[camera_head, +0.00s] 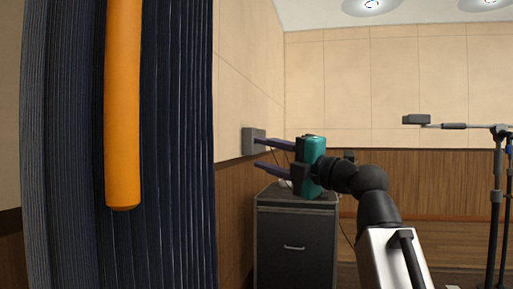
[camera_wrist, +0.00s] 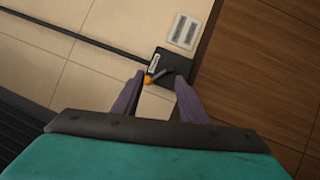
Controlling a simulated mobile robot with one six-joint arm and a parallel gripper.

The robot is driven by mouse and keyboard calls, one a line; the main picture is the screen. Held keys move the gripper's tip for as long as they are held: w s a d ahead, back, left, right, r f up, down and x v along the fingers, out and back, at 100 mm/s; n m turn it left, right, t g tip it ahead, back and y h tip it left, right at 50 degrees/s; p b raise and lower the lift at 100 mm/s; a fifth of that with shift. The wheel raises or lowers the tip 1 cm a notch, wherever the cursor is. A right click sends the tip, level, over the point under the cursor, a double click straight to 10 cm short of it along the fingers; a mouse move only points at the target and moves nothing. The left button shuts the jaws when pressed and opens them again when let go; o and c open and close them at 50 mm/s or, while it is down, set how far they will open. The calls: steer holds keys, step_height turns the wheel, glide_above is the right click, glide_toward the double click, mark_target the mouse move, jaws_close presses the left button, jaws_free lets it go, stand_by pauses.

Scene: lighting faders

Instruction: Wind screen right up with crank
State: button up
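My gripper (camera_head: 262,154) has a teal body and two purple fingers, spread apart with nothing between them. It reaches left toward a grey box (camera_head: 249,134) on the wall. In the wrist view the open fingertips (camera_wrist: 158,82) frame a dark wall box (camera_wrist: 176,62) with a small crank (camera_wrist: 160,75) and an orange knob (camera_wrist: 148,80). The knob lies near the left fingertip in the picture; I cannot tell whether they touch. The crank is not clear in the head view. No screen can be made out in either view.
A dark cabinet (camera_head: 295,246) stands below my gripper against the wall. A blue-black curtain (camera_head: 175,150) and an orange hanging cylinder (camera_head: 123,110) fill the left. Stands with a boom (camera_head: 470,127) are at the right. A pale plate (camera_wrist: 184,31) sits by the wall box.

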steer(key=shift+p+v, duration=0.55)
steer(key=shift+v, duration=1.4)
